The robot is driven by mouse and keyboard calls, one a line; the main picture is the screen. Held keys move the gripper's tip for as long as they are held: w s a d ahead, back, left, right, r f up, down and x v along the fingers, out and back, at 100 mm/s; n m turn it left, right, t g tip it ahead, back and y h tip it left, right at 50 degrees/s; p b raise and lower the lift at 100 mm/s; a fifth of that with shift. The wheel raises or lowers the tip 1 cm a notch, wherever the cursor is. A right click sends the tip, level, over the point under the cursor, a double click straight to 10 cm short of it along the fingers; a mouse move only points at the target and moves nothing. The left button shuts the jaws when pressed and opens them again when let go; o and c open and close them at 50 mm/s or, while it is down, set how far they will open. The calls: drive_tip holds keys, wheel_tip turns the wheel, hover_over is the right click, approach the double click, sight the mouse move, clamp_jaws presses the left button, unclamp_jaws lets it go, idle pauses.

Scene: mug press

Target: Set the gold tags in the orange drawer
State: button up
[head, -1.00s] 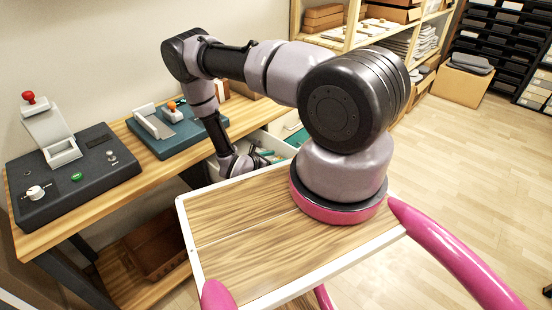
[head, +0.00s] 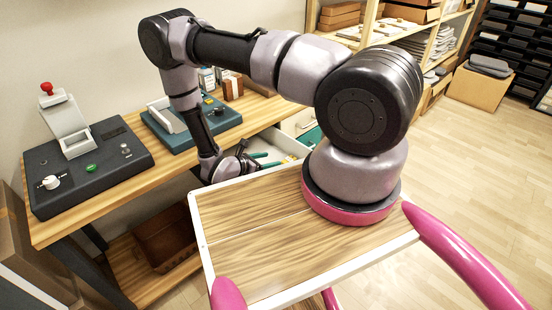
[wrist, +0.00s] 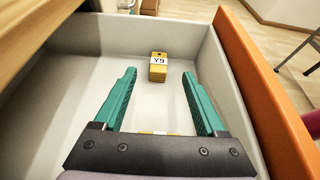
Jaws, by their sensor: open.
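In the wrist view, a small gold stack of tags (wrist: 158,68) with a white "Y9"-like label stands on the floor of the pale drawer (wrist: 75,95), near its far wall. The drawer has an orange front (wrist: 262,85) on the right. My gripper (wrist: 159,76) is open, its two green fingers inside the drawer pointing toward the stack, with nothing clasped at the tips. A thin strip of gold and white shows between the fingers by the palm, mostly hidden. In the head view, my gripper (head: 268,160) is low at the open drawer (head: 288,143); its orange front is hidden there.
The wooden bench (head: 95,208) holds a dark press with a red knob (head: 85,165) and a teal device (head: 195,122). A brown bin (head: 165,240) sits on the lower shelf.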

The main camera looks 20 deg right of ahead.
drive_tip(key=shift+s+a+r, duration=0.1)
drive_tip(key=shift+a, duration=0.2)
drive_tip(key=shift+r, duration=0.1)
wheel_tip(320, 180, up, 30)
drive_tip(key=m+g+y, duration=0.5)
drive_tip(key=m+g, duration=0.1)
drive_tip(key=m, duration=0.8)
drive_tip(key=s+a+r+m+t+y, duration=0.1)
drive_tip(key=s+r+m+t+y, duration=0.2)
drive_tip(key=r, duration=0.6)
drive_tip(key=s+a+r+m+t+y, duration=0.1)
drive_tip(key=s+r+m, duration=0.4)
drive_tip(key=r, duration=0.5)
drive_tip(key=s+a+r+m+t+y, duration=0.1)
drive_tip(key=s+r+m+t+y, duration=0.3)
drive_tip(key=s+r, duration=0.3)
wheel_tip(320, 180, up, 3)
drive_tip(key=shift+s+f+t+y, duration=0.2)
drive_tip(key=shift+s+t+y, duration=0.15)
drive_tip(key=shift+y, duration=0.55)
